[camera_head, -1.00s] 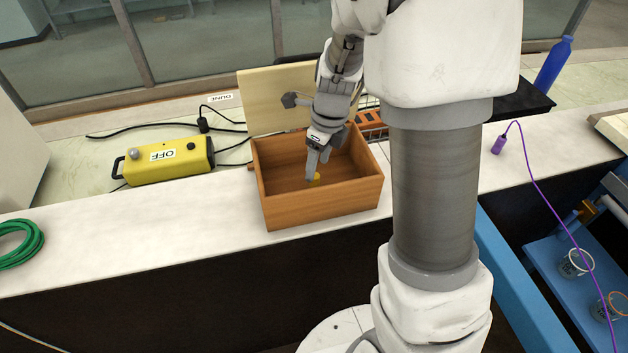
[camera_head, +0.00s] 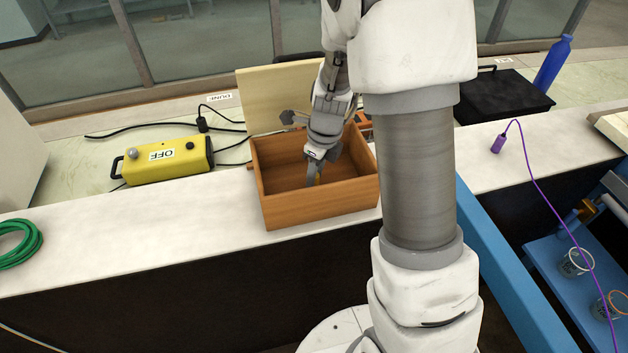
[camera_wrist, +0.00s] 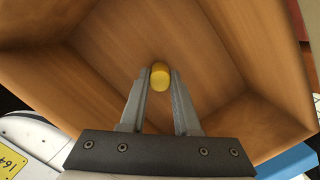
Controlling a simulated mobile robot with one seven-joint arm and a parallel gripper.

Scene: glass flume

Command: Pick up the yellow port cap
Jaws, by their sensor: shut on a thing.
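The yellow port cap (camera_wrist: 160,76) is a small round-edged piece between my fingertips in the wrist view. My gripper (camera_wrist: 160,80) is shut on it, with one finger against each side. The box floor (camera_wrist: 140,38) lies beyond the cap in the wrist view. I cannot tell whether the cap still touches the floor.
The box walls surround my gripper, and its pale lid (camera_head: 272,98) stands open behind. A yellow control box (camera_head: 170,161) marked OFF lies to the left. A green hose coil (camera_head: 18,245) lies far left. A black case (camera_head: 503,95) and blue bottle (camera_head: 553,63) stand right.

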